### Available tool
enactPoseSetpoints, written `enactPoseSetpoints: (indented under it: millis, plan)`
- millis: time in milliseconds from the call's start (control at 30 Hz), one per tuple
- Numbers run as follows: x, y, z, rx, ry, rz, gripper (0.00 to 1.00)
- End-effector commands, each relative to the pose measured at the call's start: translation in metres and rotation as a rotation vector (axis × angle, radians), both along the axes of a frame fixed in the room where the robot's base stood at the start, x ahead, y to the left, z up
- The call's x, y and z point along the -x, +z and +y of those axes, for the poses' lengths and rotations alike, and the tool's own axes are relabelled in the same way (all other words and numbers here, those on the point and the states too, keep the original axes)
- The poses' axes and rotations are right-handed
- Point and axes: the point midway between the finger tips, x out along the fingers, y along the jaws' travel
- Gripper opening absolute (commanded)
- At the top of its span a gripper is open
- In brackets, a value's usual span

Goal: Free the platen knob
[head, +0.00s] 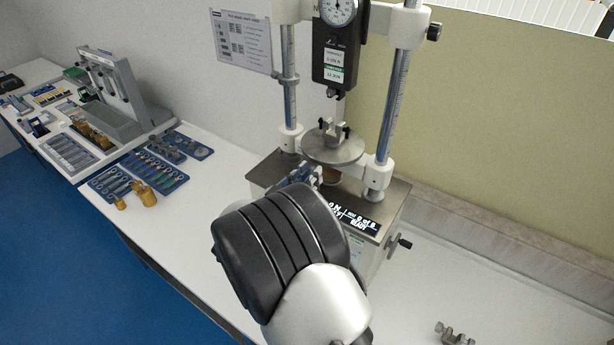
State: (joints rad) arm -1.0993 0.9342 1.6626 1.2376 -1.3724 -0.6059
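The round grey platen (335,148) sits on the tester between two columns, with a small upright fixture (333,131) on it. A brownish round part (331,175) shows just under the platen; it looks like the platen knob, partly hidden. My gripper (308,173) is at the left front of this part, below the platen edge. My own arm covers much of the gripper. I cannot tell whether its fingers touch the knob or are closed around it.
A dial gauge head (338,50) hangs above the platen. The tester's display (352,218) and a side crank (402,243) are to the right. Blue tool trays (160,165) and brass weights (144,194) lie left. A small metal fixture (455,334) lies at front right.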

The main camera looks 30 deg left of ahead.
Motion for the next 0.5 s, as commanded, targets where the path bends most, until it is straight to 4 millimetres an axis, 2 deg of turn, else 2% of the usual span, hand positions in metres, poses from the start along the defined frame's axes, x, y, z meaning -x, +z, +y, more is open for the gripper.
enactPoseSetpoints:
  millis: [200,500]
  plan:
    - [-0.0001,0.0011,0.0003,-0.002,0.000,-0.002,0.40]
    - [0.0012,0.0017,0.0007,-0.003,0.001,-0.002,0.40]
